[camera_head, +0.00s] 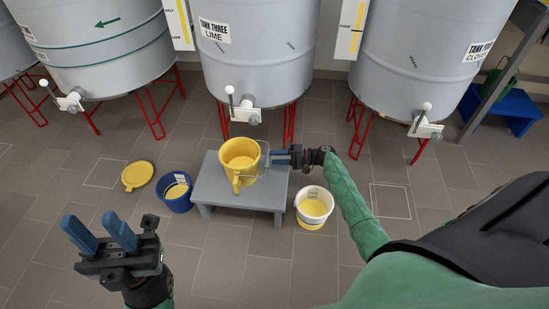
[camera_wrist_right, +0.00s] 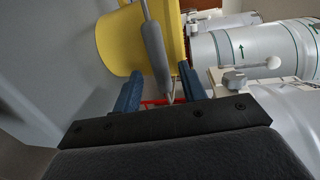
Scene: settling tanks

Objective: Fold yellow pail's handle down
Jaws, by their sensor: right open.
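The yellow pail (camera_head: 240,158) stands upright on a grey stool (camera_head: 263,193). Its thin wire handle (camera_head: 266,158) shows at the pail's right side, beside my right gripper (camera_head: 278,157); its exact tilt is hard to tell. In the right wrist view the yellow pail (camera_wrist_right: 120,45) is beyond the fingers. The handle's grey grip (camera_wrist_right: 153,50) reaches down toward the gap between the fingers of my right gripper (camera_wrist_right: 158,88), which are apart on either side of it. Contact cannot be told. My left gripper (camera_head: 100,233) is open and empty at the lower left.
A blue bucket (camera_head: 178,204) stands on the floor left of the stool, with a yellow lid (camera_head: 138,175) beyond it. A white bucket (camera_head: 313,219) stands right of the stool. Large grey tanks (camera_head: 255,60) on red legs line the back. The front floor is clear.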

